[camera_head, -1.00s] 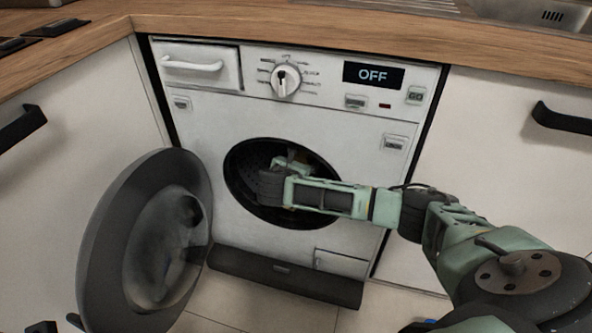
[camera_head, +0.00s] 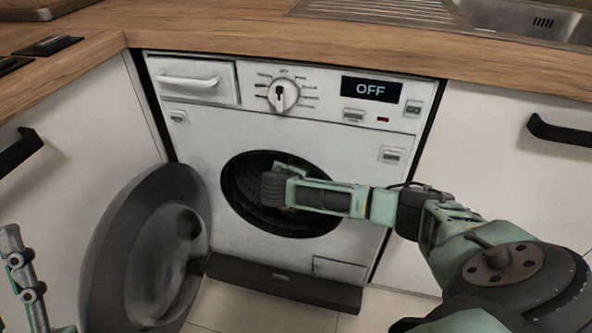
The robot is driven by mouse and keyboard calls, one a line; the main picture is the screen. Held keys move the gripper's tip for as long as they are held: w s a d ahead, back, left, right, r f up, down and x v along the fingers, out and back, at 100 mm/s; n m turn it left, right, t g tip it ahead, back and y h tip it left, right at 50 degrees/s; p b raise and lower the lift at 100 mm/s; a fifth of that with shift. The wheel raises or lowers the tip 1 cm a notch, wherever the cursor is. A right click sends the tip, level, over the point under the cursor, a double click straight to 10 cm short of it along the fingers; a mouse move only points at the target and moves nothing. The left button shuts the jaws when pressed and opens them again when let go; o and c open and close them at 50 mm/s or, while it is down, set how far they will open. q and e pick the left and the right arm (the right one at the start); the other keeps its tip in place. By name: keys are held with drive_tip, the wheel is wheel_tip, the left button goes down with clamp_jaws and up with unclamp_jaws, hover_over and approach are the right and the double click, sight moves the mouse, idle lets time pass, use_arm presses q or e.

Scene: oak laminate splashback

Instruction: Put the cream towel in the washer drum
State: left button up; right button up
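The washer (camera_head: 205,135) stands under the counter with its round door (camera_head: 150,250) swung open to the left. Its display reads OFF. My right arm reaches in from the right, and its wrist is at the drum opening (camera_head: 238,190). The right gripper's fingers are inside or behind the wrist, so I cannot see whether they are open or shut. No cream towel shows; the part of the drum behind my wrist is hidden. Part of my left arm (camera_head: 30,280) shows at the lower left edge; its fingertips are not clearly visible.
The open door fills the space left of the drum. A wooden counter (camera_head: 330,42) runs above, with a sink (camera_head: 520,18) at the upper right. Cabinet doors with black handles flank the washer. A strip of tiled floor (camera_head: 235,305) lies below.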

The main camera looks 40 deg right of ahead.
drive_tip(key=shift+r+p, duration=0.1)
drive_tip(key=shift+p, duration=0.3)
use_arm(q)
drive_tip(key=w+f+g+y, duration=0.1)
drive_tip(key=w+f+g, duration=0.2)
drive_tip(key=w+f, duration=0.1)
drive_tip(key=shift+w+a+f, duration=0.15)
drive_tip(key=shift+w+a, duration=0.05)
drive_tip(key=shift+a, duration=0.15)
use_arm(e)
drive_tip(key=o, duration=1.4)
